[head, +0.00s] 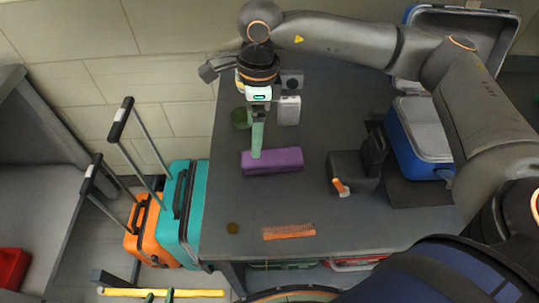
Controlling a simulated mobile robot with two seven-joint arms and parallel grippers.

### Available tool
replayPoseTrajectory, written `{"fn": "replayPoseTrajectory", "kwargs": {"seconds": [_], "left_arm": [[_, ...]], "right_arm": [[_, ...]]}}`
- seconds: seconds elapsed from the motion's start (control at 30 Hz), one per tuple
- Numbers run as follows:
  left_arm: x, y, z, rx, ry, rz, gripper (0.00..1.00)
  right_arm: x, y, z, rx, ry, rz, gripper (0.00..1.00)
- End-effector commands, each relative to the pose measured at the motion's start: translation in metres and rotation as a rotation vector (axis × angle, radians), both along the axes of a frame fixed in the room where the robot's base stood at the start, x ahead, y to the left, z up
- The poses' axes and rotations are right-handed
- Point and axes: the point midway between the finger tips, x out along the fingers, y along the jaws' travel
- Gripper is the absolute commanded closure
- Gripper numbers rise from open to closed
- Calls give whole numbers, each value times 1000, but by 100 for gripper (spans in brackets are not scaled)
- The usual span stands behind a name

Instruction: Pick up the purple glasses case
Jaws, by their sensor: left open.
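The purple glasses case (280,161) lies lengthwise from left to right on the dark grey table (270,205). My left gripper (257,153) points down at the left part of the case. Its pale green fingers show nearly edge-on, and a fingertip overlaps the case's upper edge in the picture. It is open. Whether the fingers straddle or touch the case cannot be told from this angle. My right gripper is not in view.
A green round container (241,118) stands behind the case. An orange comb (289,231) and a small brown disc (233,228) lie nearer the front. A dark box (348,165) and a blue cooler (402,137) stand right. Suitcases (180,215) stand left of the table.

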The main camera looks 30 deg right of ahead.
Motion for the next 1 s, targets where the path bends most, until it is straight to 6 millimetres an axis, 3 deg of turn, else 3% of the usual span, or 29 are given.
{"fn": "replayPoseTrajectory", "kwargs": {"seconds": [0.1,0.2,0.5,0.73,1.0], "left_arm": [[0,0,-2,1,1,-1,50],[0,0,-2,2,2,-1,50],[-1,1,-2,4,3,0,50],[-5,3,-3,6,12,3,50],[-7,8,-3,13,15,9,50]], "right_arm": [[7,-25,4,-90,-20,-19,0],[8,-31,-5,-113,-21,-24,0],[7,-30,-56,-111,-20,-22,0],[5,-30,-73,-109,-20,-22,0],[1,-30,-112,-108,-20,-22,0]]}}
